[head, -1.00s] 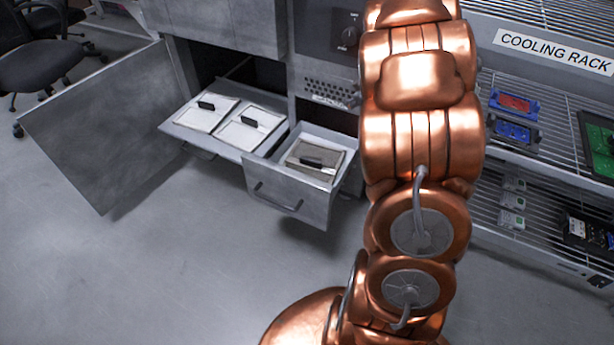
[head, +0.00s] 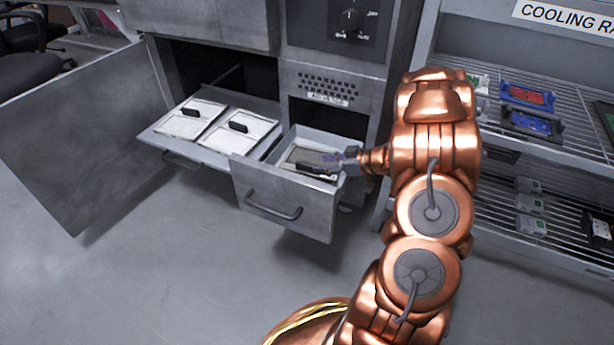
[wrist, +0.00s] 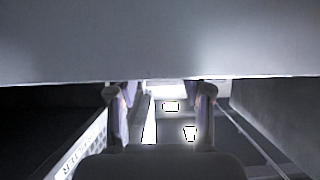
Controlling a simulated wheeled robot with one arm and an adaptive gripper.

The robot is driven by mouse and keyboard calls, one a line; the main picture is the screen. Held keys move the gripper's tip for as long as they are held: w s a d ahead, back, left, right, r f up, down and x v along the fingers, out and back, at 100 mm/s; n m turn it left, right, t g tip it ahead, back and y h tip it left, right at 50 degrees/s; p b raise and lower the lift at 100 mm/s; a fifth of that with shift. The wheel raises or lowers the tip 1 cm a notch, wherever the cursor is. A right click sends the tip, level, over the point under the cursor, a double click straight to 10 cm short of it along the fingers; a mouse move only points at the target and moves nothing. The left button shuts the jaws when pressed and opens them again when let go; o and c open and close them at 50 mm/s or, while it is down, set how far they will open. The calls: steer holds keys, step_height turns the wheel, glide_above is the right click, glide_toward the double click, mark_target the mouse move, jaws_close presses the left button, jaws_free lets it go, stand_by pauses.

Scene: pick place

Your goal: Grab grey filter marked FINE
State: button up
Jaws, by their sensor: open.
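The grey filter (head: 298,156) lies in the pulled-out right drawer (head: 284,193) in the head view. Its black handle (head: 318,169) sticks up on top, partly behind my gripper. I cannot read a FINE marking on it. My gripper (head: 338,164) is over the right part of this drawer, right at the handle; I cannot tell whether it touches it. In the wrist view my gripper (wrist: 162,115) has its two fingers well apart. Bright, washed-out shapes show between and beyond them, and I cannot tell whether the handle is among them.
Two white filters (head: 190,119) (head: 238,131) with black handles lie in the wider drawer to the left. An open cabinet door (head: 85,145) stands far left. The oven front (head: 335,80) rises behind the drawers. A cooling rack (head: 550,150) with coloured parts stands at the right.

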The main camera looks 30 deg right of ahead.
mark_target(312, 165)
steer(key=b+x, duration=0.2)
steer(key=x, duration=0.2)
steer(key=shift+s+f+b, duration=0.1)
steer(key=shift+f+b, duration=0.05)
steer(key=shift+b, duration=0.15)
steer(key=shift+w+a+f, duration=0.15)
steer(key=shift+w+a, duration=0.1)
steer(key=shift+w, duration=0.35)
steer(key=shift+c, duration=0.4)
jaws_close()
